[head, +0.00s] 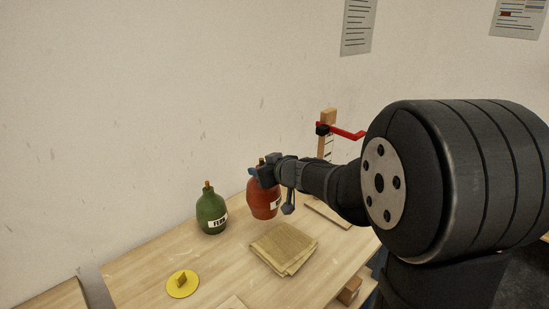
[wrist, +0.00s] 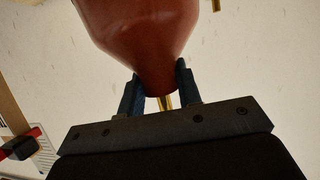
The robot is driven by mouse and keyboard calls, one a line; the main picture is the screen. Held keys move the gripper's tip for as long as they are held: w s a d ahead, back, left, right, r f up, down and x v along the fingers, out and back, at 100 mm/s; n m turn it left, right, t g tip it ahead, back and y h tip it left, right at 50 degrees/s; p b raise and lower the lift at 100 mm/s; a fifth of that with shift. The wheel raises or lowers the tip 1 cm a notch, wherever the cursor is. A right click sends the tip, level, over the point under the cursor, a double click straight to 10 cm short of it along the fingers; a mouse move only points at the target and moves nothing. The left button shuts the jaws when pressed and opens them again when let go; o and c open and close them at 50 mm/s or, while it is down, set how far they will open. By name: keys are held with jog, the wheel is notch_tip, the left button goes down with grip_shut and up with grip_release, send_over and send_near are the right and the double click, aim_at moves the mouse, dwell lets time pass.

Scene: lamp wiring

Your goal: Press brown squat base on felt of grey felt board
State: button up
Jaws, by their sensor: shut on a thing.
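The reddish-brown squat base (head: 263,203) has a rounded body, a narrow neck and a white label, partly cut off from view by my arm. My gripper (head: 262,173) is shut on its neck, coming from the right. In the wrist view, the base (wrist: 145,30) fills the top middle, with the two blue fingers of my gripper (wrist: 158,85) on either side of its neck and a brass stem between them. The base looks roughly upright; I cannot tell whether its underside touches the table. I cannot make out a clearly grey felt board.
A green bottle-shaped base (head: 211,213) stands left of the brown one. A stack of tan sheets (head: 283,246) lies in front, and a yellow disc (head: 183,284) with a small block lies front left. A wooden post (head: 327,118) with a red arm stands behind my arm. Bare table lies between them.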

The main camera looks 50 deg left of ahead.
jog(key=s+d+f+n+g, duration=0.1)
jog(key=s+d+n+g, duration=0.1)
jog(key=s+d, duration=0.3)
jog(key=s+d+n+g+h, duration=0.1)
jog(key=s+d+n+g, duration=0.2)
jog(key=s, duration=0.9)
jog(key=s+d+f+n+g+h, duration=0.1)
jog(key=s+d+n+g, duration=0.2)
jog(key=s+d, duration=0.5)
jog(key=shift+s+d+f+g, duration=0.3)
jog(key=shift+s+g, duration=0.4)
jog(key=shift+g, duration=0.1)
jog(key=shift+f+h, duration=0.15)
jog(key=shift+h, duration=0.15)
notch_tip(320, 180, down, 6)
jog(key=o, duration=0.4)
grip_shut()
